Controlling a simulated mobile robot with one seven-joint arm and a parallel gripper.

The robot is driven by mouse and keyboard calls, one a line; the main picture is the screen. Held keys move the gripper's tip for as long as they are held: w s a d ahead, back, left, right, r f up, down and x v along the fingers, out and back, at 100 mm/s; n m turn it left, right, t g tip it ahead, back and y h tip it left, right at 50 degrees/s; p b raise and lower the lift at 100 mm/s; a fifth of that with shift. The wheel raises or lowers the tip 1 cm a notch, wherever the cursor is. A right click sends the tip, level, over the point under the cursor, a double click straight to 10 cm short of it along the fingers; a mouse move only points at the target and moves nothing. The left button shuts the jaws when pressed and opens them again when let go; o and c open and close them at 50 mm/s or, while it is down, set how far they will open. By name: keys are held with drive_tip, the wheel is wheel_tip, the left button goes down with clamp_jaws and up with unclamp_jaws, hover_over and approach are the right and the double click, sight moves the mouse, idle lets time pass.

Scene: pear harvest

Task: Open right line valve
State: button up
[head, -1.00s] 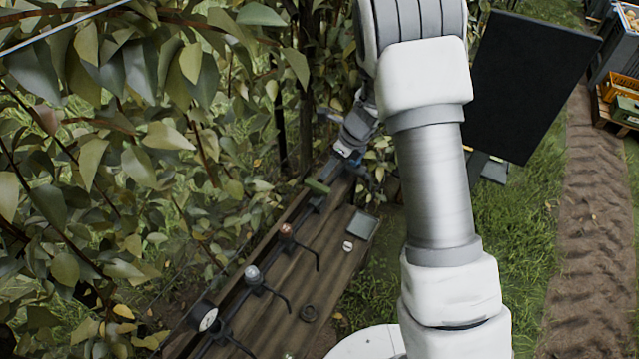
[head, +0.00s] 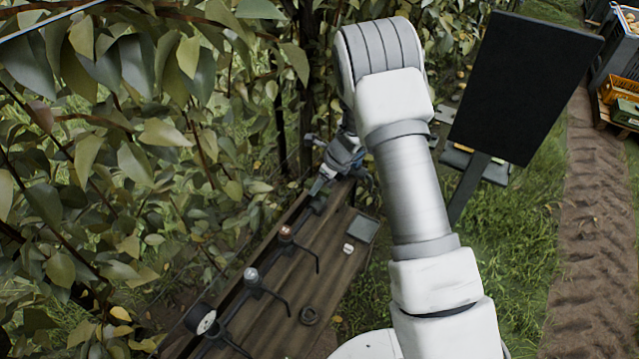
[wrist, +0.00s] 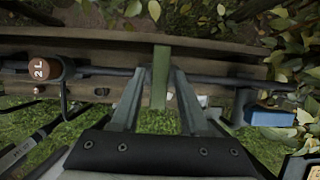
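A green lever handle (wrist: 160,78) lies across the dark pipe (wrist: 100,72) on the wooden bench. In the head view, the green handle (head: 317,188) is at the far end of the pipe, partly covered by my gripper. My gripper (wrist: 160,75) is over this handle, with one finger on each side of it. The fingers look apart, with a small gap beside the handle; contact is not clear. In the head view, my gripper (head: 325,177) is at the bench's far end. I see no label naming the right line.
A brown round knob marked "2 L" (wrist: 39,69) is left along the pipe, and a blue part (wrist: 270,116) is right. A silver knob (head: 251,274) and a gauge (head: 206,321) sit nearer on the bench (head: 330,262). Leaves crowd the left; a black panel (head: 522,85) stands right.

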clamp_jaws()
drive_tip(key=n+g, duration=0.1)
drive_tip(key=n, duration=0.3)
drive_tip(key=shift+w+n+g+y, duration=0.15)
drive_tip(key=shift+n+g+y, duration=0.15)
drive_tip(key=shift+g+y, duration=0.1)
drive_tip(key=n+g, duration=0.1)
drive_tip(key=n, duration=0.1)
drive_tip(key=n+b, duration=0.1)
drive_tip(key=n, duration=0.1)
drive_tip(key=shift+w+f+n+g+b, duration=0.1)
drive_tip(key=shift+n+g+b, duration=0.2)
drive_tip(key=shift+g, duration=0.1)
drive_tip(key=n, duration=0.2)
drive_tip(key=n+g+b, duration=0.1)
drive_tip(key=n, duration=0.1)
drive_tip(key=shift+w+n+g+h, duration=0.1)
drive_tip(key=shift+n+g+h, duration=0.2)
drive_tip(key=shift+h, duration=0.1)
drive_tip(key=shift+a+n+g+h+b, duration=0.1)
drive_tip(key=shift+n+g+h+b, duration=0.25)
drive_tip(key=shift+n, duration=0.7)
drive_tip(key=shift+n+g+h+b, duration=0.25)
drive_tip(key=shift+n+b, duration=0.2)
drive_tip(key=shift+n, duration=0.6)
